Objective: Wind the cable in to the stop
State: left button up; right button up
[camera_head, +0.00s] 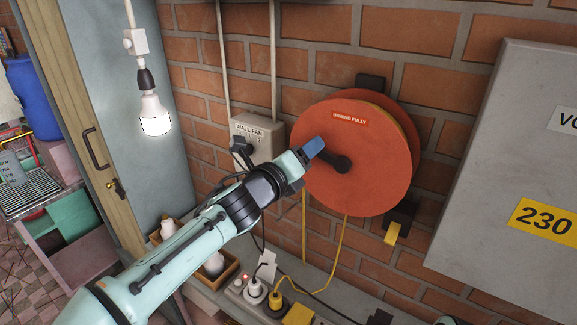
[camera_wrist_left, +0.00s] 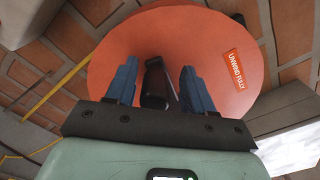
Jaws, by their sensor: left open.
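The round orange-red cable reel (camera_head: 365,190) is mounted on the brick wall and carries an "UNWIND FULLY" label (camera_head: 349,118). Its black crank (camera_head: 340,162) shows near the middle of its face. The yellow cable (camera_head: 345,240) hangs from the reel towards the bench. My left gripper (camera_head: 314,148) is at the reel's left side with its blue fingers at the crank. In the left wrist view, the open fingers (camera_wrist_left: 161,88) stand either side of the dark crank handle (camera_wrist_left: 155,85), with a gap visible on the right. Contact is unclear. My right gripper is not in view.
A black bracket with a yellow piece (camera_head: 393,233) sits below right of the reel. A wall fan switch box (camera_head: 258,140) is behind my left arm. A grey cabinet (camera_head: 510,170) bounds the right. Plugs (camera_head: 276,299) crowd the bench below. A lit bulb (camera_head: 154,115) hangs left.

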pick_arm(q)
jog(key=v, duration=1.2)
jog(key=shift+s+b, duration=0.3)
jog(key=shift+b, duration=0.1)
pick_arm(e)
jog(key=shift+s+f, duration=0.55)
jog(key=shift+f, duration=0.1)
pick_arm(q)
jog(key=shift+a+f, duration=0.1)
